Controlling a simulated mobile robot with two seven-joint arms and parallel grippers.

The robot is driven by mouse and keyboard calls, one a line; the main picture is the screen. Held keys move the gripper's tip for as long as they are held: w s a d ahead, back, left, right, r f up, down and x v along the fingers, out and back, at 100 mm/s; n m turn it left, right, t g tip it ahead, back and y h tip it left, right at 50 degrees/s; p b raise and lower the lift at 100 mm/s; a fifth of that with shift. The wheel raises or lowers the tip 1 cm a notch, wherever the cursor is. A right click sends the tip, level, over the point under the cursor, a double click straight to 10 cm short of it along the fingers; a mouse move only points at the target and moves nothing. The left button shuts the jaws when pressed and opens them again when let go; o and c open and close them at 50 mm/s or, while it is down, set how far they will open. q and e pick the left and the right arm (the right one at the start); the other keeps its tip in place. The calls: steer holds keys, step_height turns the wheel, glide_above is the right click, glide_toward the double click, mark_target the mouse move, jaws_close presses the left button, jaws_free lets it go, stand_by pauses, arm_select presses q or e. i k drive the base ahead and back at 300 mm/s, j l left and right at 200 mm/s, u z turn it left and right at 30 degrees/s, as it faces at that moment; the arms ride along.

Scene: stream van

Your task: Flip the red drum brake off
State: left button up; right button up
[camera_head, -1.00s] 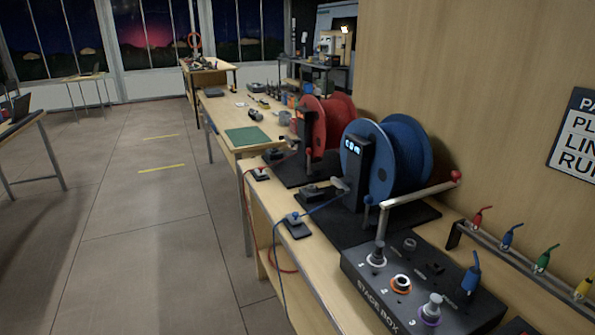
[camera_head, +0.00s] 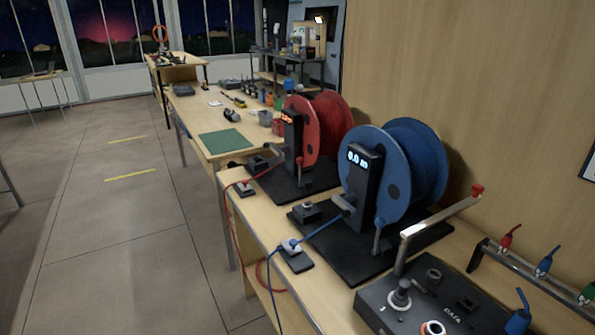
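The red drum (camera_head: 326,125) stands on the bench behind the blue drum, on a black base plate (camera_head: 290,187). A dark upright post with a small lit red display (camera_head: 287,119) is on its left side. A small lever with a reddish knob (camera_head: 300,161) stands upright at the front of the post. A small dark box (camera_head: 262,162) sits on the base plate's left part; which of these parts is the brake, and its setting, I cannot tell. Neither of my grippers is in view.
The blue drum (camera_head: 392,165) stands nearer, with a black box (camera_head: 306,211) on its base. A stage box (camera_head: 440,305) with a silver bar ending in a red tip (camera_head: 477,190) is at the front right. Red and blue cables hang over the bench edge. The floor left is clear.

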mark_target(300, 172)
steer(key=i+j+u, duration=0.15)
steer(key=i+j, duration=0.45)
steer(key=j, duration=0.2)
steer(key=i+j+u, duration=0.1)
steer(key=i+j, duration=0.5)
steer(key=j, duration=0.15)
